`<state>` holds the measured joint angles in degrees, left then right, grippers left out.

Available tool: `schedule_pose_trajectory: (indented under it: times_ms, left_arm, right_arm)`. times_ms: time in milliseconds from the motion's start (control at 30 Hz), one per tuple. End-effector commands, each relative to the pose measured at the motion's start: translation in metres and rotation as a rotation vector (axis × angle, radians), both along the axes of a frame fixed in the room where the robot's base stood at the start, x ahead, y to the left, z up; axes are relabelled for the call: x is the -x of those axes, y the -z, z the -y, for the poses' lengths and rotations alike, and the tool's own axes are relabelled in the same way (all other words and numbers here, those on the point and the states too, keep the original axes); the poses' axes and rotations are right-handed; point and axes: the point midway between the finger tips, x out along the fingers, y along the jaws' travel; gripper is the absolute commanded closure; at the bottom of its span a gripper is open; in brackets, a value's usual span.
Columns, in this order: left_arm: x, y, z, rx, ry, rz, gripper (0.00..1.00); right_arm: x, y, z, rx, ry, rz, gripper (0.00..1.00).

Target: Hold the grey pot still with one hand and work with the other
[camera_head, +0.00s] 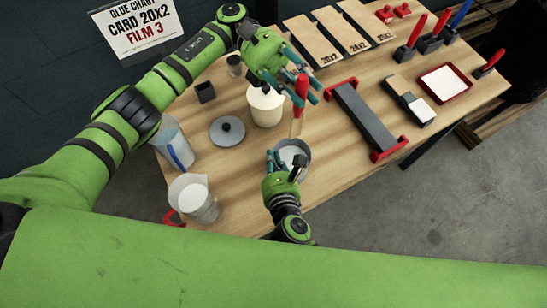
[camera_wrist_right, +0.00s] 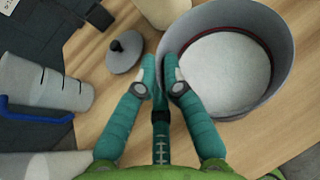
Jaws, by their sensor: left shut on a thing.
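The grey pot (camera_head: 305,147) stands upright near the front edge of the table, with pale stuff inside; its rim and wall (camera_wrist_right: 284,50) show in the right wrist view. My right gripper (camera_head: 278,160) is at the pot's left side. In the right wrist view its fingertips (camera_wrist_right: 164,76) are close together at the rim; whether they pinch the wall is unclear. My left gripper (camera_head: 300,88) is above and behind the pot, shut on a red-handled tool (camera_head: 301,91). The tool points down, its pale lower part (camera_head: 296,126) just behind the pot.
A cream canister (camera_head: 265,107) and a grey lid (camera_head: 227,131) lie behind and left of the pot. Two jugs (camera_head: 174,146) (camera_head: 194,198) stand at the left edge. A dark bar with red ends (camera_head: 365,117) lies to the right. Bare table shows between.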

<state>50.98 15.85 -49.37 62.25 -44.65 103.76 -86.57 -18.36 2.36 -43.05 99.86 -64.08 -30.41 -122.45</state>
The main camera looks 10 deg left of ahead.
Motion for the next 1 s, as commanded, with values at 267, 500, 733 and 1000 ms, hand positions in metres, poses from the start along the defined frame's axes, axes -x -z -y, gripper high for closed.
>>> schedule_pose_trajectory:
  times_ms: [267,500,733,1000]
  left_arm:
    - [0.0,0.0,0.0,0.0,0.0,0.0,0.97]
    - [0.0,0.0,0.0,0.0,0.0,0.0,0.97]
    - [0.0,0.0,0.0,0.0,0.0,0.0,0.97]
    - [0.0,0.0,0.0,0.0,0.0,0.0,0.97]
  right_arm:
    - [0.002,0.003,0.001,0.005,0.0,-0.007,1.0]
    - [0.002,0.003,0.001,0.004,0.0,-0.006,0.63]
    - [0.003,0.001,0.001,0.003,0.001,-0.004,0.63]
    - [0.04,-0.013,0.012,0.003,-0.001,-0.007,0.63]
